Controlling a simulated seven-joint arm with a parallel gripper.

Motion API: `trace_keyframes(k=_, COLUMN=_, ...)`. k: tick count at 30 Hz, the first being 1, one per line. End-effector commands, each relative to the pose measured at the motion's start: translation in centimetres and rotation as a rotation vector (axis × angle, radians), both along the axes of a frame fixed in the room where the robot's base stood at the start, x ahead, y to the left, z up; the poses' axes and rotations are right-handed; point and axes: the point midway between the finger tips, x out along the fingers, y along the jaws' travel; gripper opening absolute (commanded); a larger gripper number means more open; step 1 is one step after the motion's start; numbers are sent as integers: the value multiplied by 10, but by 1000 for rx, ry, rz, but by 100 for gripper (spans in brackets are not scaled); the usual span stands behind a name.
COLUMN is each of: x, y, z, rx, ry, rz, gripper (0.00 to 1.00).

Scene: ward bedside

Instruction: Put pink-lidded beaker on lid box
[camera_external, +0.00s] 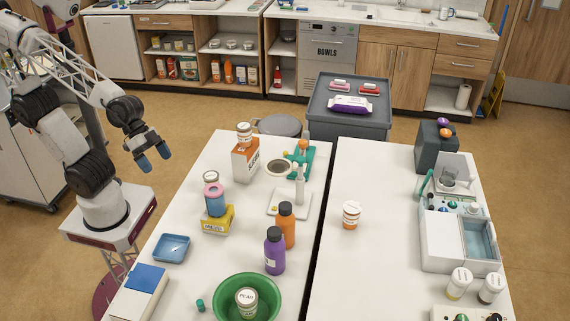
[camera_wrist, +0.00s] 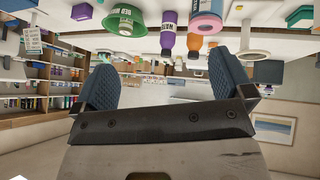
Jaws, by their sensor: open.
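The pink-lidded beaker (camera_external: 212,200) has a blue body and stands upright on the left table. Its base overlaps the top of a yellow box (camera_external: 217,224); it looks set on it, though the contact is not clear. The yellow box has a label too small to read surely. A white box with a blue lid panel (camera_external: 147,278) lies at the table's front left; I cannot tell which box is the lid box. My gripper (camera_external: 154,158) is open and empty, left of the table, well apart from the beaker. The wrist view shows both fingers (camera_wrist: 165,76) spread, with the beaker (camera_wrist: 207,24) upside down beyond.
A jar (camera_external: 211,177) stands behind the beaker. Orange (camera_external: 286,228) and purple (camera_external: 274,254) bottles stand to its right. A blue tray (camera_external: 171,248) and green bowl (camera_external: 219,298) lie in front. A carton (camera_external: 241,163) topped by a jar stands behind.

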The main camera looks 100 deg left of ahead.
Motion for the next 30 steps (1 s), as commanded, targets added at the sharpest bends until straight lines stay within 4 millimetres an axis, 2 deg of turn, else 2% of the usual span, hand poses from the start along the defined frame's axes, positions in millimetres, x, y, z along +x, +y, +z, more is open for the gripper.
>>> trace_keyframes(k=6, x=-50, y=43, z=7, rx=115, ry=197, rz=3, gripper=99)
trace_keyframes(k=13, x=-89, y=76, z=12, rx=213, ry=343, rz=42, gripper=99)
trace_keyframes(k=18, x=-98, y=84, z=14, rx=237, ry=377, rz=57, gripper=99)
trace_keyframes(k=30, x=-98, y=84, z=14, rx=238, ry=377, rz=56, gripper=99)
